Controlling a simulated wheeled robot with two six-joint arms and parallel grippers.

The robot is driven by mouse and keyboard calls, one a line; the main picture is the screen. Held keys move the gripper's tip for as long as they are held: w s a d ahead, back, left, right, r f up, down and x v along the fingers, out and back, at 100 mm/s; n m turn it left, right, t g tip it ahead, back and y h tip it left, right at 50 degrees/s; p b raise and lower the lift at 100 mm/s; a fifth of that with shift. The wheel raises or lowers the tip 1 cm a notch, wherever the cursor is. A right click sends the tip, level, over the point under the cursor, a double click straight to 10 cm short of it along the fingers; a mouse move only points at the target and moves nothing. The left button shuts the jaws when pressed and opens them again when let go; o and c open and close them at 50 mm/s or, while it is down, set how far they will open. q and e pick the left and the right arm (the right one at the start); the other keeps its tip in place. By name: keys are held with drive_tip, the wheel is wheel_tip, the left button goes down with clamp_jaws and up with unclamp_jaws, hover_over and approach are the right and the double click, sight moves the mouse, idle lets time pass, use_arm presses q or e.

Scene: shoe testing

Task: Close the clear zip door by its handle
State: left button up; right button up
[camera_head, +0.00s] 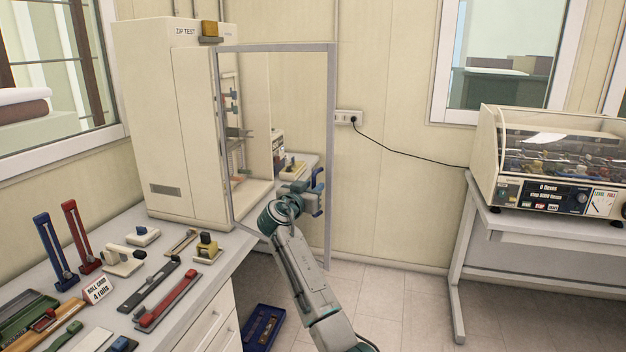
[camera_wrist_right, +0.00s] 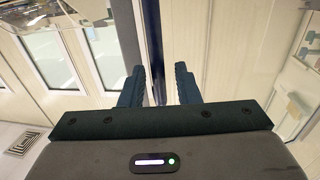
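The clear zip door (camera_head: 332,120) stands swung open from the white zip test cabinet (camera_head: 160,110), with a thin grey frame around a see-through pane. My right gripper (camera_head: 319,192) is at the lower part of the door's free edge. Its fingers are apart. In the right wrist view a dark upright bar (camera_wrist_right: 151,40) runs down between the fingertips of the right gripper (camera_wrist_right: 158,84), with gaps visible on both sides. My left gripper is out of view.
A bench (camera_head: 215,258) on the left holds clamps, zip samples and a sign. A blue tray (camera_head: 263,328) is on the floor by its drawers. A white machine (camera_head: 550,160) stands on a table at right. The floor between is clear.

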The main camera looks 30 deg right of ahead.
drive_tip(key=shift+w+d, duration=0.25)
drive_tip(key=shift+d, duration=0.35)
clamp_jaws()
